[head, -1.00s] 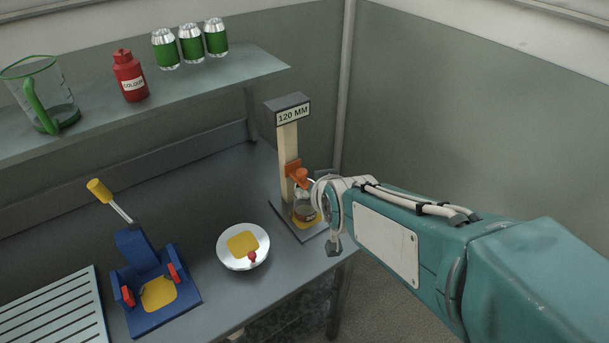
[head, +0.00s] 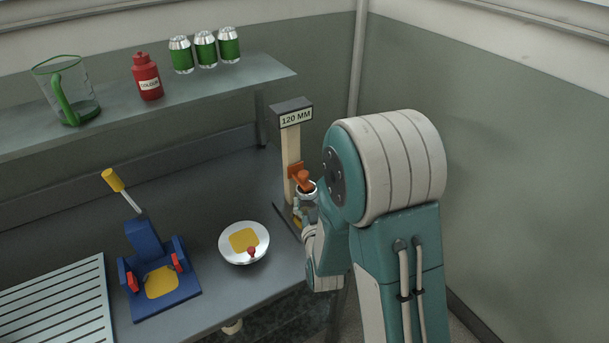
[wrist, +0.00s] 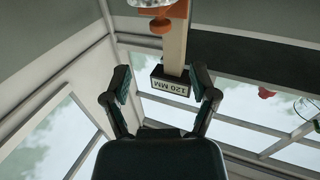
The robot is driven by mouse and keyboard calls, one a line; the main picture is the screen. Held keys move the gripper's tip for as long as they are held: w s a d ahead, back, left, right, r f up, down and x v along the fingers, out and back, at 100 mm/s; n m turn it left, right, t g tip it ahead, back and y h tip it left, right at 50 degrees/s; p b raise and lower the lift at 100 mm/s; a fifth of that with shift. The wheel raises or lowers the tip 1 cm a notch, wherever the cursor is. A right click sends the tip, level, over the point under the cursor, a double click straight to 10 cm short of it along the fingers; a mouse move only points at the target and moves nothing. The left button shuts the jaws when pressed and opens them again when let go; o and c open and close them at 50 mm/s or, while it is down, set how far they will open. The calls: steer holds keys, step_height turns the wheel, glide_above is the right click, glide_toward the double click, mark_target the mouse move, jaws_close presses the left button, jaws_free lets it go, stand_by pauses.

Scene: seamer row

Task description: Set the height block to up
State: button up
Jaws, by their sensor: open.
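The height block (head: 296,171) is a small orange block on a pale upright post, roughly midway up it, with an orange knob (head: 304,181) in front. A dark cap labelled 120 MM (head: 292,112) tops the post. The wrist view shows the block (wrist: 185,19) and knob (wrist: 161,25) near the top edge, with the label inverted. My gripper (wrist: 160,82) is open and empty there, its fingers either side of the cap in the picture; contact cannot be judged. In the head view my arm mostly hides the gripper and the stand's base.
A slatted rack (head: 62,303) is at the front left. A shelf (head: 205,92) holds a jug, red bottle and green cans. Walls close the corner behind.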

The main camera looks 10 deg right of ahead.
mark_target(304, 176)
steer(key=w, duration=1)
steer(key=shift+w+d, duration=0.3)
steer(key=shift+d, duration=0.1)
steer(key=shift+r, duration=0.15)
jaws_close()
